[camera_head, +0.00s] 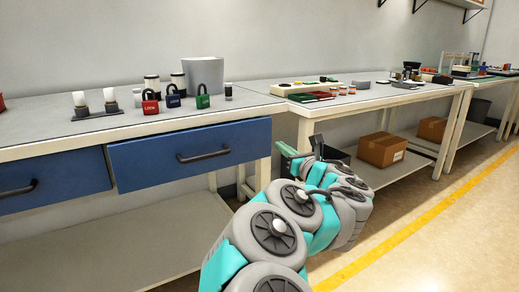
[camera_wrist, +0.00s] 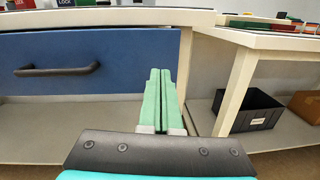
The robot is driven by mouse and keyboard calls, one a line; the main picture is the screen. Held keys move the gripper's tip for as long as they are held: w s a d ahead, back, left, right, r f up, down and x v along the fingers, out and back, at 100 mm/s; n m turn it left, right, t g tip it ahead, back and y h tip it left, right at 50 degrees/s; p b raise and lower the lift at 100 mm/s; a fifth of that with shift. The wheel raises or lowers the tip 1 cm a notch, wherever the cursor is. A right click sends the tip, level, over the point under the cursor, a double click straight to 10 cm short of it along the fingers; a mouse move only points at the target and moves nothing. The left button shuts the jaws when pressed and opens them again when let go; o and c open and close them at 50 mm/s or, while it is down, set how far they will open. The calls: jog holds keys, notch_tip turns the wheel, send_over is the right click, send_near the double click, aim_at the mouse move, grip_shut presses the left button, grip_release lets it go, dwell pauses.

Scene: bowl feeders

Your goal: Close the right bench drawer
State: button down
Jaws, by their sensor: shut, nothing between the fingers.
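The right bench drawer (camera_head: 225,138) has a blue front with a dark bar handle (camera_head: 203,155). Its front looks slightly proud of the left drawer (camera_head: 60,180), but I cannot tell how large any gap is. In the wrist view the drawer front (camera_wrist: 120,52) fills the upper left, with its handle (camera_wrist: 57,70) at the left. My gripper (camera_wrist: 160,72) is shut and empty, its green fingers pointing toward the drawer's right end. I cannot tell whether they touch it. In the head view my gripper (camera_head: 285,150) is just right of the drawer and partly hidden by my arm.
The bench top (camera_head: 60,131) holds padlocks (camera_head: 150,101), bottles and a grey container (camera_head: 204,75). A pale bench leg (camera_wrist: 235,88) stands right of my fingers. A black bin (camera_wrist: 250,112) and a cardboard box (camera_head: 381,149) sit on the right bench's lower shelf. Open floor lies at the right.

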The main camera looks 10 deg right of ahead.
jog(key=s+f+n+y, duration=0.1)
jog(key=s+f+n, duration=0.1)
jog(key=s+f, duration=0.15)
send_near(258, 143)
jog(key=shift+g, duration=0.4)
jog(key=x, duration=0.4)
jog(key=r+x, duration=0.1)
jog(key=x, duration=0.1)
jog(key=shift+w+a+p, duration=0.15)
jog(key=shift+w+p, duration=0.15)
jog(key=shift+p, duration=0.05)
jog(key=shift+w, duration=0.1)
jog(key=b+x, duration=0.1)
jog(key=x, duration=0.2)
jog(key=shift+w+f+b, duration=0.2)
jog(key=shift+b, duration=0.2)
jog(key=shift+w+a+r, duration=0.15)
jog(key=shift+w+a, duration=0.05)
jog(key=shift+w, duration=0.25)
jog(key=shift+r, duration=0.15)
jog(key=shift+a+r, duration=0.15)
